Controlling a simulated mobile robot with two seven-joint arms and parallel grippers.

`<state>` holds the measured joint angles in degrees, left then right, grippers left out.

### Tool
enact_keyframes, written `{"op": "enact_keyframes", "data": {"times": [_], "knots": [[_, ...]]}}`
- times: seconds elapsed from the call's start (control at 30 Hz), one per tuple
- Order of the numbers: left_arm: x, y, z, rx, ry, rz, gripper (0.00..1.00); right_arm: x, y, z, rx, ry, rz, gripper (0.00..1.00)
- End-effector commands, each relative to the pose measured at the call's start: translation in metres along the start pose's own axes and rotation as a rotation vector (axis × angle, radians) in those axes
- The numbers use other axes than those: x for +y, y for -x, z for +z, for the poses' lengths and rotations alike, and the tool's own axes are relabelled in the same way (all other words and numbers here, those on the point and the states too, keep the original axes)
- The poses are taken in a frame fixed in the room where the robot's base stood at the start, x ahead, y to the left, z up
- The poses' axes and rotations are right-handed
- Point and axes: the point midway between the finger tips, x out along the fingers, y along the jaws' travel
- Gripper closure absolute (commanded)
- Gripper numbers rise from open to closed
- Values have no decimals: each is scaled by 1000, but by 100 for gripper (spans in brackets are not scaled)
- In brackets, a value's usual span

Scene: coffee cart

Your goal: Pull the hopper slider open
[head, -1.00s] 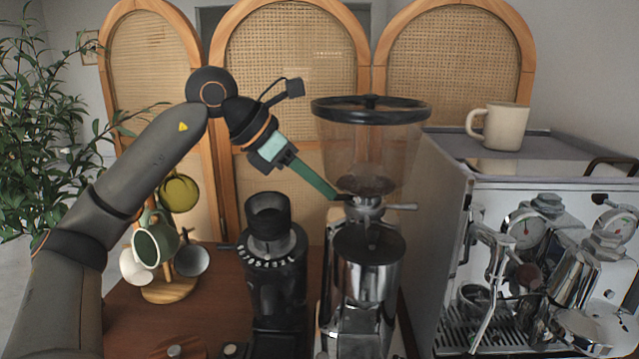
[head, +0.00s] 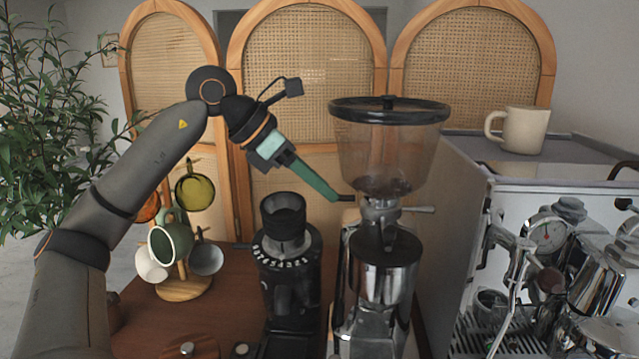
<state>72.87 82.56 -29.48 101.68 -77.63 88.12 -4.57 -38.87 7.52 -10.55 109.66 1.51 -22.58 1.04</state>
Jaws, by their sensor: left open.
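The grinder hopper (head: 385,160) is a clear cone with a black lid, standing on the silver grinder (head: 383,268). A few dark beans show low in it. At its neck, a slider knob (head: 347,198) sticks out to the left and a thin metal end (head: 418,209) sticks out to the right. My left gripper (head: 336,199) comes in from the left with its green fingers pointing down and right. Its fingertips are just left of the slider knob; I cannot tell whether they touch it. The gap between the fingers is hard to see from here. My right gripper is out of view.
A black grinder (head: 287,262) stands left of the silver one. A mug tree (head: 183,288) with several cups stands farther left on the wooden counter. The espresso machine (head: 545,250), with a beige mug (head: 522,130) on top, stands at the right.

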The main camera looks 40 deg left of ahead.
Motion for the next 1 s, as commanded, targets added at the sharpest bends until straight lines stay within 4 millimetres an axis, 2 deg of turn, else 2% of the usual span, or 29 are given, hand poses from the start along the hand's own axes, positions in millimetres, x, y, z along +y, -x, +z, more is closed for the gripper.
{"op": "enact_keyframes", "data": {"times": [0.17,0.27,0.37,0.7,0.83,1.0], "knots": [[0,1,0,0,-1,-1,55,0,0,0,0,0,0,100],[0,8,1,-1,0,0,55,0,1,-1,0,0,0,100],[0,23,1,-2,0,1,55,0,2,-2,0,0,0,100],[0,97,3,-3,0,1,55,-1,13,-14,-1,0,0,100],[0,115,2,-1,0,0,55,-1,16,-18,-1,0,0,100],[0,125,0,0,0,0,55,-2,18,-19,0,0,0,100]]}}
